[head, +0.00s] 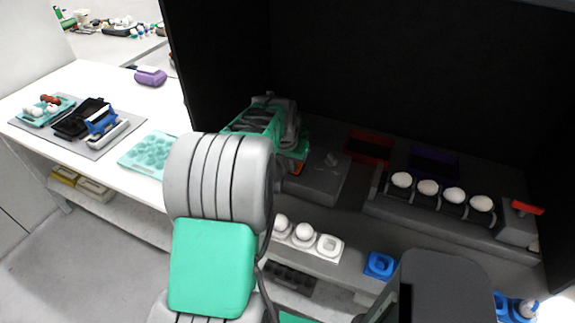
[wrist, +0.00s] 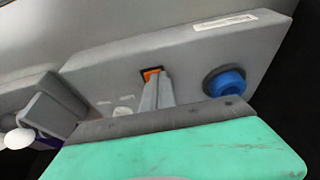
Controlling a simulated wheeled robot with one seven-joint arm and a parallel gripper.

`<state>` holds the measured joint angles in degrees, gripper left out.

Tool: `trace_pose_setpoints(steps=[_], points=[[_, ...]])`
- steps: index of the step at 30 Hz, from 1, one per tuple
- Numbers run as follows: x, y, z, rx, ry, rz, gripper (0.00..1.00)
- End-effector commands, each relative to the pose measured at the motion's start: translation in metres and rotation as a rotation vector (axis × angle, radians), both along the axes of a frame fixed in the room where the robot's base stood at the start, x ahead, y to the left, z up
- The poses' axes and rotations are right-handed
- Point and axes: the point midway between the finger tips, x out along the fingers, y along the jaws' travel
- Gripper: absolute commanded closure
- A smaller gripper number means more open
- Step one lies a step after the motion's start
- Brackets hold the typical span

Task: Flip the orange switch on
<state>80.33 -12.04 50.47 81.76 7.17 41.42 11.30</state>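The orange switch (wrist: 152,73) sits in a dark square recess on the face of a grey box (wrist: 110,65) in the wrist view. Its lower part is hidden behind my fingers. My gripper (wrist: 156,82) is at the switch, with its narrow grey fingers close together and their tips at or just in front of it. I cannot tell whether they touch. In the head view, a small orange patch (head: 299,168) shows beside the end of my arm, and my fingers are hidden there.
A blue round knob (wrist: 224,82) is right of the switch. A grey block (wrist: 52,105) juts out at left, near a white egg (wrist: 18,138). In the head view, a row of eggs (head: 428,187) stands right of a grey box (head: 322,178). Dark walls surround the work area.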

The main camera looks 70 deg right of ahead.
Motion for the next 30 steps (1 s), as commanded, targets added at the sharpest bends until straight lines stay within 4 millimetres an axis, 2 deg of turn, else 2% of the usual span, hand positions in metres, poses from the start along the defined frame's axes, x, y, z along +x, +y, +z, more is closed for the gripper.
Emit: trace_pose_setpoints(steps=[15, 24, 26, 30], points=[[-0.003, -0.014, 0.008, 0.001, 0.001, -0.003, 1.0], [-0.003, -0.015, 0.009, 0.0, 0.001, -0.003, 1.0], [-0.003, -0.014, 0.012, 0.0, 0.0, -0.002, 1.0], [-0.001, -0.012, 0.034, -0.002, 0.001, 0.001, 1.0]])
